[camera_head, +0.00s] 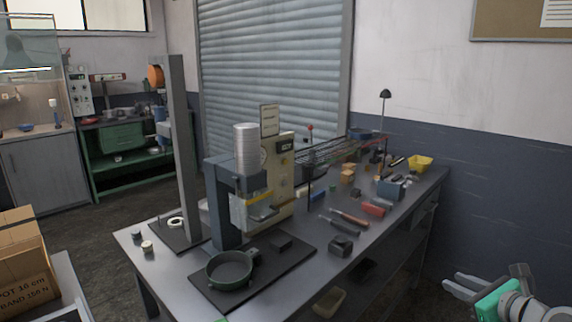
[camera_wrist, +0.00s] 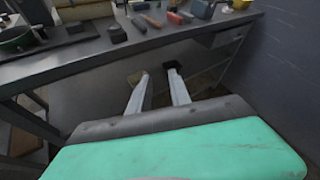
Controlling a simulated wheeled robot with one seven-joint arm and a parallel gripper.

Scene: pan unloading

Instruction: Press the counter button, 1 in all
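The cream press housing (camera_head: 283,185) stands on the workbench in the head view, with a dark counter display (camera_head: 285,146) near its top. A small yellow-orange knob (camera_head: 284,161) sits below the display; I cannot tell for sure which part is the counter button. My gripper (camera_head: 455,284) is at the lower right, off the bench's front edge and well away from the press. In the wrist view my gripper (camera_wrist: 158,88) has its two fingers apart with nothing between them. The counter panel does not show clearly there.
A tall grey post (camera_head: 184,150) stands left of the press. A cardboard box (camera_head: 22,262) is at lower left.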

